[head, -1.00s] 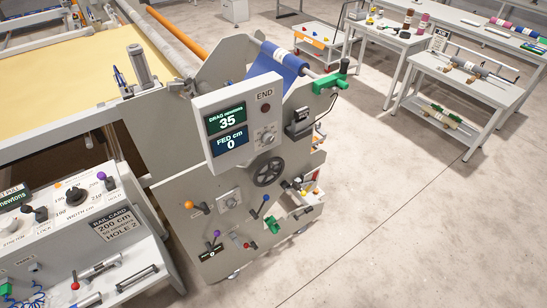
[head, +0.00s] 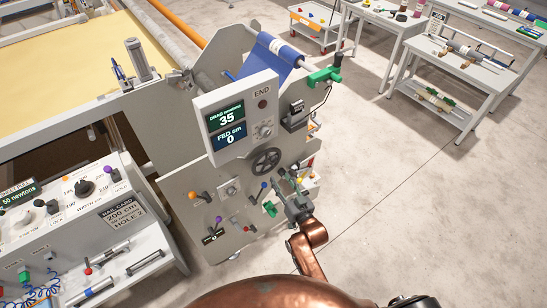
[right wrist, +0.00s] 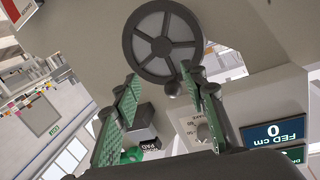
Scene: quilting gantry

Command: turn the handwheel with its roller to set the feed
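The dark spoked handwheel (head: 266,160) is on the grey end panel, below the display box. It shows large at the top of the right wrist view (right wrist: 163,43). A small round dark knob (right wrist: 172,88) sits at its rim there, between the fingertips in the picture; I cannot tell whether it is touched. My right gripper (head: 286,181) is open, just below and right of the wheel. Its two green-padded fingers also show in the right wrist view (right wrist: 160,78). The display (head: 229,132) reads drag 35 and fed 0 cm. My left gripper is not in view.
Levers with orange (head: 192,195), purple (head: 218,220) and blue (head: 263,185) knobs stand below and left of the wheel. A blue fabric roll (head: 276,50) is above the display box (head: 262,90). A control desk (head: 140,235) is at lower left.

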